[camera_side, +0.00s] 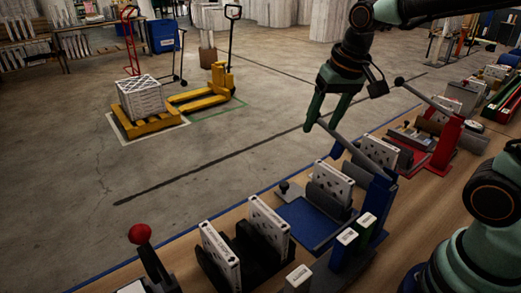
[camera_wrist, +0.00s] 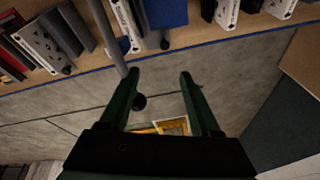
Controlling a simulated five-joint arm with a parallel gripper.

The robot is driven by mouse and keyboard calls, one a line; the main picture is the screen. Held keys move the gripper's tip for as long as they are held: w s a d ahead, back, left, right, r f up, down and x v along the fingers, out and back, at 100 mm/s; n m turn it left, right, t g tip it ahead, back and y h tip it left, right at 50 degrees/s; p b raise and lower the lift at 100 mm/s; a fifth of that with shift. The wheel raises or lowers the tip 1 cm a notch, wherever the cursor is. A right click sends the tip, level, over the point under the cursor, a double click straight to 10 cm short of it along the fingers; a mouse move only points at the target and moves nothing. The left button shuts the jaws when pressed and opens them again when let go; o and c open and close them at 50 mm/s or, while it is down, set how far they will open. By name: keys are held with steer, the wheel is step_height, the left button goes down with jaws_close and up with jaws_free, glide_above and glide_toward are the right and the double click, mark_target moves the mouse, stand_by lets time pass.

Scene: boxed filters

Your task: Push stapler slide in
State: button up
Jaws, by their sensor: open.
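A blue stapler-like fixture (camera_side: 372,203) stands on the bench with a flat blue plate (camera_side: 309,222) at its front. A small dark knob (camera_side: 283,186) sits at the plate's outer edge; it also shows in the wrist view (camera_wrist: 165,44). I cannot tell for certain which part is the slide. A long grey lever (camera_side: 350,145) rises from the fixture; in the wrist view its dark ball end (camera_wrist: 138,101) appears beside my left finger. My gripper (camera_side: 320,122) is open and empty above the bench edge, fingers pointing down. Contact with the lever cannot be told.
White boxed filters (camera_side: 268,222) stand in a black holder, with a red-knobbed lever (camera_side: 139,234) at the near end. A red fixture (camera_side: 446,148) with its own lever stands farther along. Beyond the blue bench edge lies open floor with a yellow pallet jack (camera_side: 205,95).

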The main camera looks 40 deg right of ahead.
mark_target(285, 184)
steer(key=w+a+f+m+g, duration=0.1)
steer(key=w+f+m+g, duration=0.3)
steer(key=w+f, duration=0.55)
steer(key=shift+m+t, duration=0.4)
steer(key=shift+m, duration=0.2)
steer(key=f, duration=1.2)
steer(key=shift+s, duration=0.2)
jaws_close()
